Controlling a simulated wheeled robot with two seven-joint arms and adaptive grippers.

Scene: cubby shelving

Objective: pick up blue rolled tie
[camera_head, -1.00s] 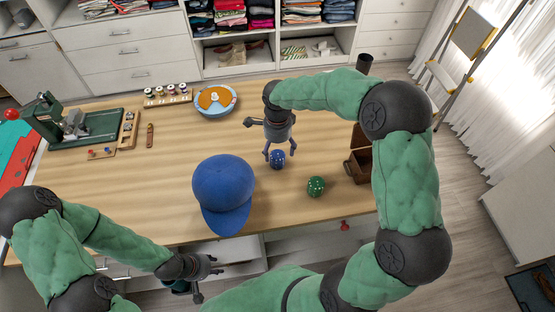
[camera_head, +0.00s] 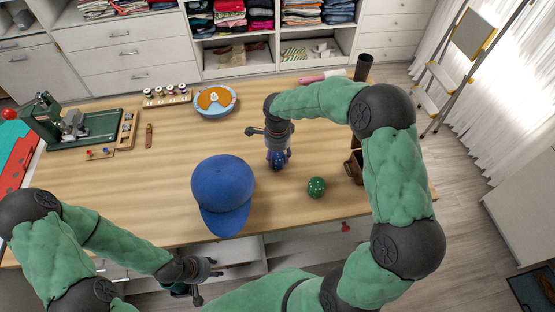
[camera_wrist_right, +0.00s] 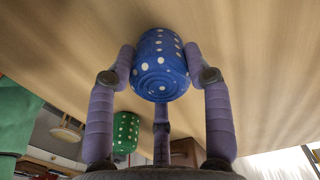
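The blue rolled tie (camera_wrist_right: 160,68) has white dots and a spiral end facing the right wrist camera. In the head view it shows partly, at the table's middle (camera_head: 277,161), with the fingers covering much of it. My right gripper (camera_wrist_right: 160,72) has its fingers around the tie, the side fingertips against its left and right sides. The gripper (camera_head: 278,158) points down at the tabletop. I cannot tell whether the tie touches the table. My left gripper (camera_head: 203,280) is low, in front of the table's near edge; its finger opening is unclear.
A green dotted rolled tie (camera_head: 316,187) lies right of the blue one. A blue cap (camera_head: 222,194) lies to the left. A brown wooden box (camera_head: 354,165) stands right, partly behind my arm. A round blue-rimmed clock-like dish (camera_head: 215,101) sits farther back.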

